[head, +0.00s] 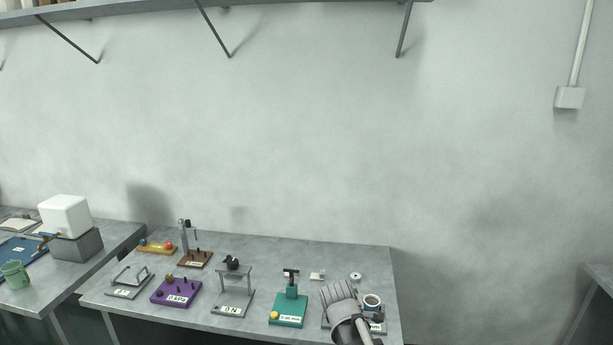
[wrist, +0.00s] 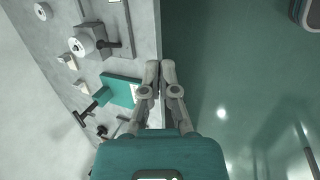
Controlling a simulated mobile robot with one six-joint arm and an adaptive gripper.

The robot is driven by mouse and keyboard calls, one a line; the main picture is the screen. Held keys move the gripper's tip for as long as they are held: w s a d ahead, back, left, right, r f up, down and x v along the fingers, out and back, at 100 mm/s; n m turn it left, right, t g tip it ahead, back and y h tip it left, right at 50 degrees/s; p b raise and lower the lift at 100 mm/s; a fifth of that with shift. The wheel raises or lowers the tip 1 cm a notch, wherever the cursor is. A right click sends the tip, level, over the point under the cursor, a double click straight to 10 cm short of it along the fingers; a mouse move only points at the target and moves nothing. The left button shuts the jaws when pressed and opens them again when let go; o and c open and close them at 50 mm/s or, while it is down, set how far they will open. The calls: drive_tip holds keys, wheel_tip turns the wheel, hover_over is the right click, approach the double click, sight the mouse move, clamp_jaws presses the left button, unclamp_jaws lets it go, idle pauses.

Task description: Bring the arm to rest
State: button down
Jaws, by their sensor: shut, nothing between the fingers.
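My gripper (wrist: 160,78) shows in the wrist view with its two grey fingers shut together and nothing between them. The fingertips appear over the front edge of the grey table (wrist: 140,20), with the dark green floor beyond on the right. In the head view part of my arm (head: 350,325) rises at the table's front right and hides part of the fixture behind it. The fingertips cannot be made out there.
Next to my arm stand a teal press (head: 288,308) and a white cup-like ring (head: 372,302). A purple board (head: 175,291), a grey stand (head: 235,297) and a brown-based stand (head: 194,260) are farther left. The wall side at right is clear.

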drive_tip(key=s+d+f+m+g+y, duration=0.1)
drive_tip(key=s+d+m+g, duration=0.3)
drive_tip(key=s+m, duration=0.7)
drive_tip(key=shift+s+d+f+m+y, duration=0.25)
drive_tip(key=shift+d+m+y, duration=0.6)
drive_tip(key=shift+m, duration=1.65)
